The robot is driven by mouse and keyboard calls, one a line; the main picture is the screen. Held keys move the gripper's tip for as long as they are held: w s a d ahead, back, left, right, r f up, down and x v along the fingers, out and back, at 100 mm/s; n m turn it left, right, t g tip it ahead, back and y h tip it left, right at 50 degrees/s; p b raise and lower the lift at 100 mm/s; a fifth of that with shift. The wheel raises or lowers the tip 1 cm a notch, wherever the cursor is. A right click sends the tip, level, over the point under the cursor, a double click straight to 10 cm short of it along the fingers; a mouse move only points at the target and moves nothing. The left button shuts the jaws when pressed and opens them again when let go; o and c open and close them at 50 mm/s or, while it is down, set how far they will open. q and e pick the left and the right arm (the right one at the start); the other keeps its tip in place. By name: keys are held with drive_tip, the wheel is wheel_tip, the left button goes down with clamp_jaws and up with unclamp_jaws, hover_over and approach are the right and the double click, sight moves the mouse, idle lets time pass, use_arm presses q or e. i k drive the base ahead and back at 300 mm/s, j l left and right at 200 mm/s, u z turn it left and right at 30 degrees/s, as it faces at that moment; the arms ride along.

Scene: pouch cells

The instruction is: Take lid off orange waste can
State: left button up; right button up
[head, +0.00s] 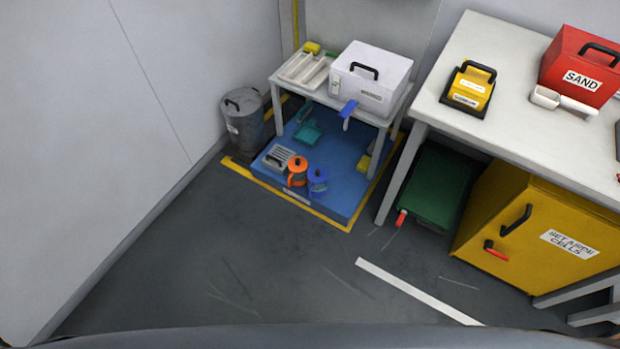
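A small can with an orange lid (298,164) stands on the low blue platform (330,204) under the small grey table. The lid appears to sit on top of the can, with a dark knob in its middle. The can's body (296,180) shows partly below the lid. A similar can with a blue top (317,178) stands close beside it on the right. Neither of my grippers is in view.
A grey slatted box (278,157) sits left of the cans. The small table (330,94) overhangs behind, carrying a white box (372,72). A grey bin (243,120) stands in the corner. A yellow cabinet (530,225) stands right. The floor in front (250,265) is clear.

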sight(296, 164)
drive_tip(key=z, duration=0.6)
drive_tip(key=i+j+z, duration=0.15)
drive_tip(key=j+z, duration=0.35)
drive_tip(key=i+j+z, duration=0.1)
drive_tip(key=j+z, duration=0.35)
drive_tip(key=j, duration=0.15)
drive_tip(key=j+z, duration=0.5)
drive_tip(key=k+j, duration=0.05)
